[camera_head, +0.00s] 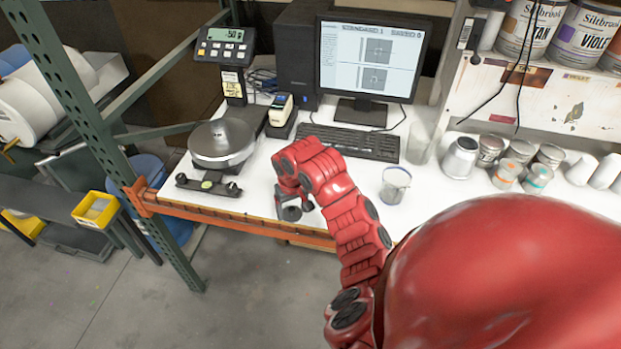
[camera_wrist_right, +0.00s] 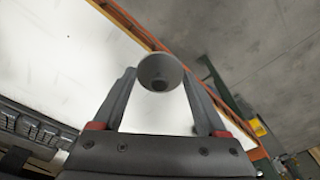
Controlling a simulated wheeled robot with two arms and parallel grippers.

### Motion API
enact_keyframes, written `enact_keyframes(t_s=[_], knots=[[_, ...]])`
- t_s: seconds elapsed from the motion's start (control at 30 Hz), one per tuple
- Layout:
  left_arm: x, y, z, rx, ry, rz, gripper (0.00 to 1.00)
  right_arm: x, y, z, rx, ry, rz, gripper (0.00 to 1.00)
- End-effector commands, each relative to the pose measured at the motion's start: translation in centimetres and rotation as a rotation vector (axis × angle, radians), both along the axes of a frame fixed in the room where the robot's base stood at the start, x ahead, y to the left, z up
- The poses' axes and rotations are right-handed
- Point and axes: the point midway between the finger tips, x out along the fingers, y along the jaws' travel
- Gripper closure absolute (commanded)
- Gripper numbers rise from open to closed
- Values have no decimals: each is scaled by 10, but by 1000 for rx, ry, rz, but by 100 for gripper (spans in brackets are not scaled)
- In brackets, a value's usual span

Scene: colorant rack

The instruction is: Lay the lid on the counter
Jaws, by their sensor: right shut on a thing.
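My right gripper (camera_head: 293,207) points down at the front edge of the white counter (camera_head: 250,196). In the right wrist view its two fingers (camera_wrist_right: 160,80) are closed on the sides of a small round grey piece, which appears to be the lid (camera_wrist_right: 160,66). The lid looks like a shallow grey cone or cup with a darker centre. In the head view it shows only as a small dark round shape (camera_head: 291,214) between the fingers. I cannot tell whether it touches the counter. My left gripper is not in view.
A scale with a round steel pan (camera_head: 221,143) stands left of the gripper. A clear beaker (camera_head: 395,186) stands to the right, and a keyboard (camera_head: 352,141) lies behind. Several cans and cups line the right side (camera_head: 460,158). The orange front beam (camera_head: 240,222) borders the counter.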

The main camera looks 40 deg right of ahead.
Motion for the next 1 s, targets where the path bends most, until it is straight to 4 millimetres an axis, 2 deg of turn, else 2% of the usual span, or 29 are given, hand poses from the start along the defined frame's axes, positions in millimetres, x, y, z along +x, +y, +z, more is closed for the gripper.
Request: enact_keyframes(t_s=[0.13,0.33,0.8,0.83,1.0], knots=[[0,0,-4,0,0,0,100,6,-6,-3,5,-5,3,88],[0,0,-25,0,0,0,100,38,-37,-10,8,-6,3,88],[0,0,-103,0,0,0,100,92,-95,-21,3,-2,7,88],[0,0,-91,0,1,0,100,93,-96,-12,6,0,5,88],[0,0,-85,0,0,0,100,103,-106,-13,6,-2,3,88]])
